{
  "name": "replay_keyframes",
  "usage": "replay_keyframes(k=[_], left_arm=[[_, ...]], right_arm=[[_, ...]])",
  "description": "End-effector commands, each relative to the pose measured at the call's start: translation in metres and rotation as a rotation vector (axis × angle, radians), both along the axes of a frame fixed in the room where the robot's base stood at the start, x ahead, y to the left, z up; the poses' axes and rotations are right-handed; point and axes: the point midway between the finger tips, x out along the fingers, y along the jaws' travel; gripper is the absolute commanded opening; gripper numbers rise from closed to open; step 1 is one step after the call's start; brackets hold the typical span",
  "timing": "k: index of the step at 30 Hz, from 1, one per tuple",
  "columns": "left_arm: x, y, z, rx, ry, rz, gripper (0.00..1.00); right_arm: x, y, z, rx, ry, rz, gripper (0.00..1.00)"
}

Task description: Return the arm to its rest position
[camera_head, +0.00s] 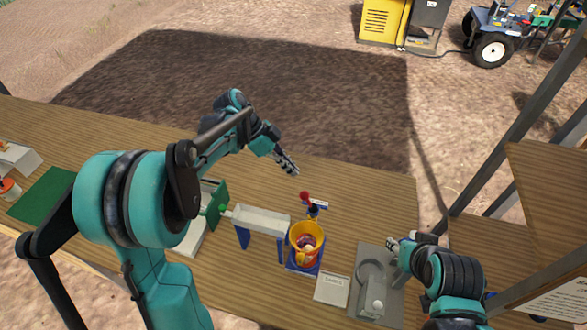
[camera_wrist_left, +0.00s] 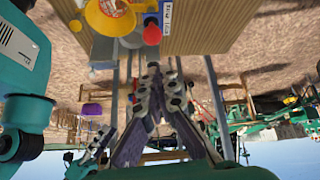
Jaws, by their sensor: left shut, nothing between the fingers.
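My left arm reaches in from the left over the wooden table (camera_head: 345,195). Its gripper (camera_head: 289,167) is shut and empty, held above the table near its far edge. In the left wrist view the fingers (camera_wrist_left: 165,72) lie close together with nothing between them. The yellow-orange cup (camera_head: 293,241) with a reddish onion-like thing inside stands nearer to me, apart from the gripper. My right arm comes in at the lower right. Its gripper (camera_head: 393,246) is small and partly hidden, by the grey plate, and its opening is unclear.
A white trough (camera_head: 262,221) on blue legs stands left of the cup. A red-topped piece (camera_head: 305,197) stands behind it. A grey plate (camera_head: 395,285) with a ring and a white label block (camera_head: 331,291) lie in front. A green mat (camera_head: 44,194) lies far left. Wooden shelving (camera_head: 550,180) stands right.

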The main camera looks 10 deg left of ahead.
Motion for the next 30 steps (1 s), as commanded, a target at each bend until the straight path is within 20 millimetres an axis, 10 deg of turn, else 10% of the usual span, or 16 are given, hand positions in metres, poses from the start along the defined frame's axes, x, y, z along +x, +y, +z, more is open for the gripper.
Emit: replay_keyframes(k=[14, 30], left_arm=[[-0.012, -0.001, -0.005, 0.035, 0.022, 0.080, 0.00], [-0.118, 0.019, -0.061, 0.210, 0.079, 0.853, 0.00]], right_arm=[[0.000, 0.000, -0.013, 0.000, 0.000, 0.000, 0.40], [0.000, 0.000, -0.098, 0.000, 0.000, 0.000, 0.40]])
